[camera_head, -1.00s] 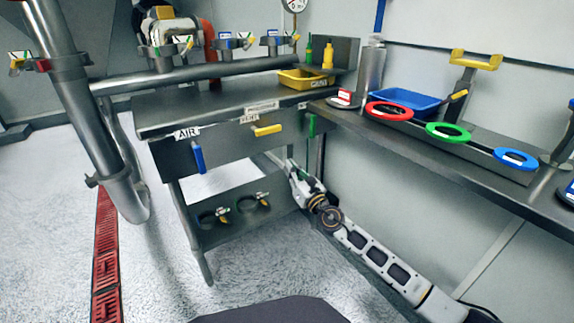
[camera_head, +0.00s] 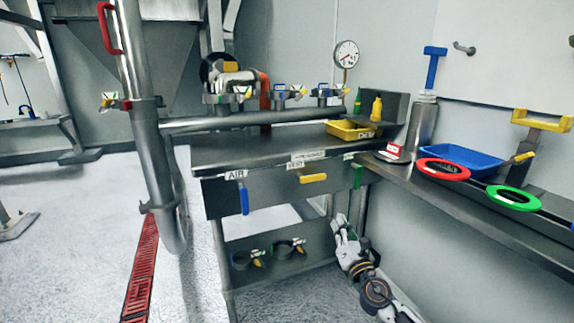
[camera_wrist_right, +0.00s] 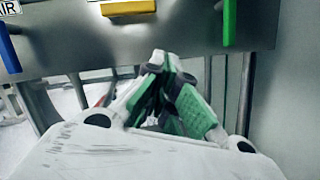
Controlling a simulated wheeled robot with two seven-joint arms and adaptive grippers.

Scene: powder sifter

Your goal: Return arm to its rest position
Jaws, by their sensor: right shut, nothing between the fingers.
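My right arm (camera_head: 377,290) comes up from the bottom right in the head view. My right gripper (camera_head: 341,222) is at its upper end, low in front of the workbench's right side, below the green handle (camera_head: 357,176). In the right wrist view the green-padded fingers of the right gripper (camera_wrist_right: 158,95) meet, shut and empty. They point toward the bench front, below the yellow handle (camera_wrist_right: 128,7) and left of the green handle (camera_wrist_right: 229,22). My left gripper is not in view.
The steel workbench (camera_head: 250,150) has a lower shelf with clamps (camera_head: 288,248). A vertical pipe (camera_head: 152,150) stands at left. The right shelf holds a red ring (camera_head: 443,163), a green ring (camera_head: 513,207) and a blue tray (camera_head: 462,153). Open floor (camera_head: 75,250) lies at left.

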